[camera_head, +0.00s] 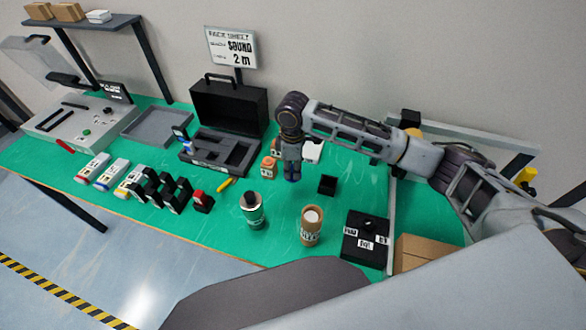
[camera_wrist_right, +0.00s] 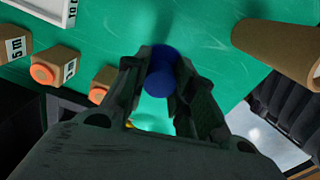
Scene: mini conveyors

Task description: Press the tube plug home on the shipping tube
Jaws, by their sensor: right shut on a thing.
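The shipping tube (camera_head: 309,238) is a brown cardboard cylinder with a label, standing upright near the front edge of the green table. Its round top looks whitish; I cannot tell how deep the opening is. It also shows at the upper right of the right wrist view (camera_wrist_right: 280,45). My right gripper (camera_head: 292,176) points down over the table, behind and a little left of the tube. It is shut on the blue tube plug (camera_wrist_right: 160,74), a round piece between the fingertips, clear of the tube. My left gripper is out of view.
A black-capped bottle (camera_head: 253,214) stands left of the tube, and a black block with labels (camera_head: 365,240) right of it. An open black case (camera_head: 228,110) is behind.

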